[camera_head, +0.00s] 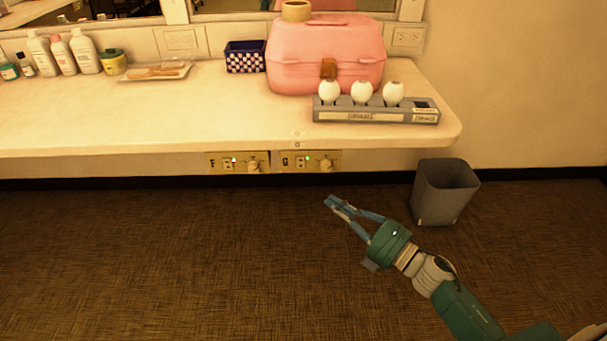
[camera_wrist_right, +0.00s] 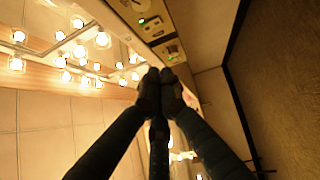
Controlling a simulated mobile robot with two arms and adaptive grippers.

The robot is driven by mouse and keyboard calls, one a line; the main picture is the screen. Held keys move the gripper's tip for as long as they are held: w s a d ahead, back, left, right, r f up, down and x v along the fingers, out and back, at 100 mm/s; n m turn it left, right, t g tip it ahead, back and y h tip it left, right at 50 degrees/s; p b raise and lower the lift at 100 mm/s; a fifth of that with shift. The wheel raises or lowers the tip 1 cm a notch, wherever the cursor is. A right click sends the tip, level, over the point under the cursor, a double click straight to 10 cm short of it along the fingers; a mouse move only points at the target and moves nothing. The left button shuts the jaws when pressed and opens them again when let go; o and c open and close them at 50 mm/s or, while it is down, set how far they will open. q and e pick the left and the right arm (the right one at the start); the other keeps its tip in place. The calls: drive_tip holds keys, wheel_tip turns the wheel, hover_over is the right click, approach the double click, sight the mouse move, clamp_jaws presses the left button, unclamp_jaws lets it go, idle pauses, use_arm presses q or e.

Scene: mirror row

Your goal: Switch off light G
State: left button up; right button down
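Panel G (camera_head: 310,162) is a brass-coloured plate under the counter's front edge. It has a small switch, a lit green indicator and a pale knob on its right side. A similar panel F (camera_head: 238,163) sits to its left, also with a green light. My right gripper (camera_head: 331,203) is in front of and below panel G in the head view, apart from it and empty. Its fingertips meet in the right wrist view (camera_wrist_right: 163,77). Two panels with green lights show beyond them there; I cannot read their letters. My left gripper is out of view.
The counter (camera_head: 190,115) holds a pink case (camera_head: 325,60), a grey strip with three white bulbs (camera_head: 378,112), a tray (camera_head: 155,71) and several bottles. A grey bin (camera_head: 443,192) stands on the floor right of my gripper. The floor left of it is clear.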

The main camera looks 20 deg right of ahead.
sight(301, 163)
use_arm(q)
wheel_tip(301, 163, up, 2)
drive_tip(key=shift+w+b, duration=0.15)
drive_tip(key=shift+b, duration=0.15)
use_arm(e)
drive_tip(key=w+d+x, duration=0.1)
drive_tip(key=d+x, duration=0.1)
drive_tip(key=x, duration=1)
drive_tip(key=shift+w, duration=0.5)
drive_tip(key=shift+r, duration=0.15)
